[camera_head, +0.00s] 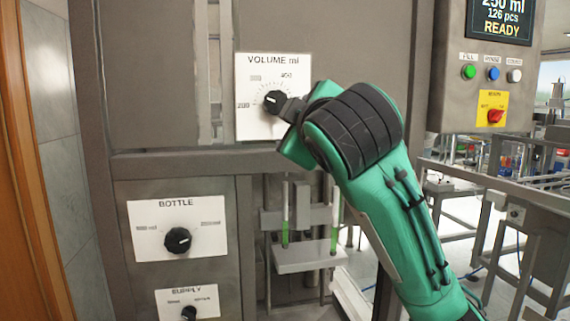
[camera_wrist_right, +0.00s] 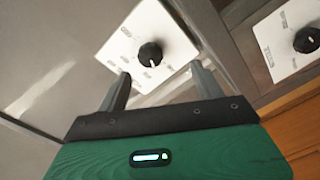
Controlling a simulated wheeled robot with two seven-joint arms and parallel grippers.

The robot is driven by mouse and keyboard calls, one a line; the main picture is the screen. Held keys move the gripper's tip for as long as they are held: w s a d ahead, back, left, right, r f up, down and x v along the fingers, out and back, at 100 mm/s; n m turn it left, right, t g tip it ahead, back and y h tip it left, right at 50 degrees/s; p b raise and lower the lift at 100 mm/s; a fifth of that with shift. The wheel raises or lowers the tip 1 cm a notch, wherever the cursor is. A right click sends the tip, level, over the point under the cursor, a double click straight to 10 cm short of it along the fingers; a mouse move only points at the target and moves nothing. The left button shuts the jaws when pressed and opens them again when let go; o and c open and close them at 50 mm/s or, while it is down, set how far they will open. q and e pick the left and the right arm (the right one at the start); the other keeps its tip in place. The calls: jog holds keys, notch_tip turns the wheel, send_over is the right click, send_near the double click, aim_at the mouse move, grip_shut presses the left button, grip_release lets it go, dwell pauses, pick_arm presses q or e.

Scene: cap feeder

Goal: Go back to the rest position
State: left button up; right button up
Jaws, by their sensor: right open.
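My right gripper (camera_head: 288,108) is at the VOLUME ml panel (camera_head: 256,126), close to its black knob (camera_head: 274,101). In the right wrist view the right gripper (camera_wrist_right: 161,72) has its two fingers spread, with nothing between them. The volume knob (camera_wrist_right: 150,54) shows just beyond the fingertips, roughly in line with the gap. The fingers do not appear to grip it. The exact distance to the knob is hard to tell. My left gripper is not in view.
Below are the BOTTLE knob (camera_head: 177,239) and the SUPPLY knob (camera_head: 188,313). A control box (camera_head: 491,66) with a READY display, buttons and a red switch (camera_head: 495,116) is at the upper right. Metal rails (camera_head: 510,190) run at right.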

jog(key=w+d+f+m+g, duration=0.2)
jog(key=f, duration=0.9)
jog(key=w+d+f+m+g, duration=0.1)
jog(key=w+d+f+g, duration=0.15)
jog(key=f, duration=0.95)
jog(key=s+d+f+m+g+h, duration=0.1)
jog(key=s+d+f+m, duration=0.1)
jog(key=f, duration=0.7)
jog(key=s+d+f+m+g, duration=0.1)
jog(key=s+d+f, duration=0.15)
jog(key=f, duration=0.65)
jog(key=s+d+f+m+g+h, duration=0.1)
jog(key=s+d+f+m+g, duration=0.3)
jog(key=s+f, duration=1.05)
jog(key=s+d+f+m+g, duration=0.1)
jog(key=s+d+f, duration=0.1)
jog(key=s+f, duration=0.3)
jog(key=s+d+f+g+h, duration=0.1)
jog(key=s+d+f, duration=0.2)
jog(key=s, duration=0.4)
jog(key=s+d+f+m+g, duration=0.1)
jog(key=s+d+f, duration=0.1)
jog(key=s+f, duration=0.25)
notch_tip(320, 180, down, 30)
jog(key=g, duration=0.2)
jog(key=s+d+f, duration=0.3)
jog(key=s+f, duration=1.7)
jog(key=shift+n+g+h, duration=0.3)
jog(key=shift+g, duration=0.05)
